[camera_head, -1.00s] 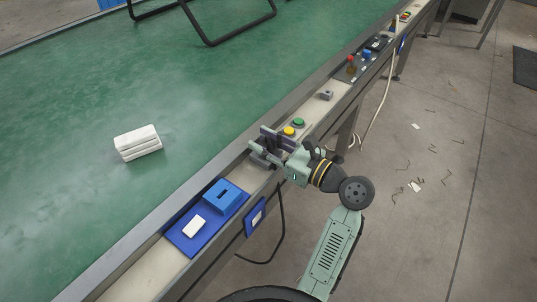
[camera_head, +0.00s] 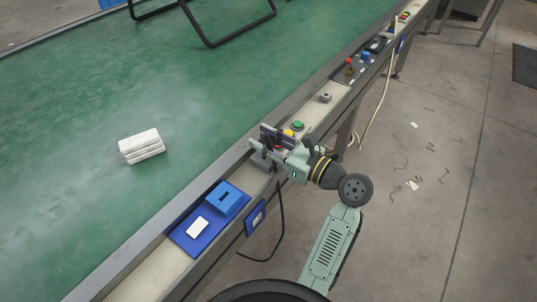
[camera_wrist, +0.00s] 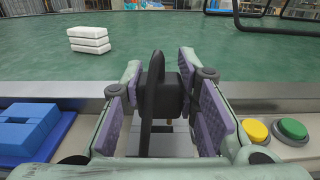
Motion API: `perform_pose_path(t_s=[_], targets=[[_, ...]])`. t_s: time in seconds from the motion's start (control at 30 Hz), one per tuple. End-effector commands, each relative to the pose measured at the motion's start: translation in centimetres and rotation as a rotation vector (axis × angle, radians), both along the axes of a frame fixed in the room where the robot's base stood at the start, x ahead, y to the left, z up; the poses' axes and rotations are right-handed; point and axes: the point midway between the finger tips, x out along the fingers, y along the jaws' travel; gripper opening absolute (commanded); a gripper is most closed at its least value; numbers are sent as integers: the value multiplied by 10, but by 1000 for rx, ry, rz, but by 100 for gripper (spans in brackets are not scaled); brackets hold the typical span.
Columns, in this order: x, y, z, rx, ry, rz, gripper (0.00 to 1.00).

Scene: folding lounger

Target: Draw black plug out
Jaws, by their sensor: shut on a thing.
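My gripper (camera_head: 272,140) is above the pale rail along the table's near edge. It also shows in the wrist view (camera_wrist: 165,105), with purple pads on both sides of the black plug (camera_wrist: 172,93). The gripper is shut on the plug. The plug's dark upright part stands in the middle of the wrist view. A small thin piece shows below its body, over a paler surface. In the head view the fingers mostly hide the plug. A grey block (camera_head: 261,161) sits on the rail just below the fingers.
A blue slotted block (camera_head: 222,198) and a white piece (camera_head: 197,228) lie on a blue plate left of the gripper. Yellow (camera_wrist: 255,131) and green (camera_wrist: 292,129) buttons stand close on the right. White stacked blocks (camera_head: 142,147) and a black frame (camera_head: 228,22) rest on the green table.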

Motion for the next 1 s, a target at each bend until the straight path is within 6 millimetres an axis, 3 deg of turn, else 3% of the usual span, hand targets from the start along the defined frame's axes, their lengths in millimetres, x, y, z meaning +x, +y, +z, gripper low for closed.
perform_pose_path(t_s=[1.0], targets=[[0, 0, 29, 0, 0, 0, 0]])
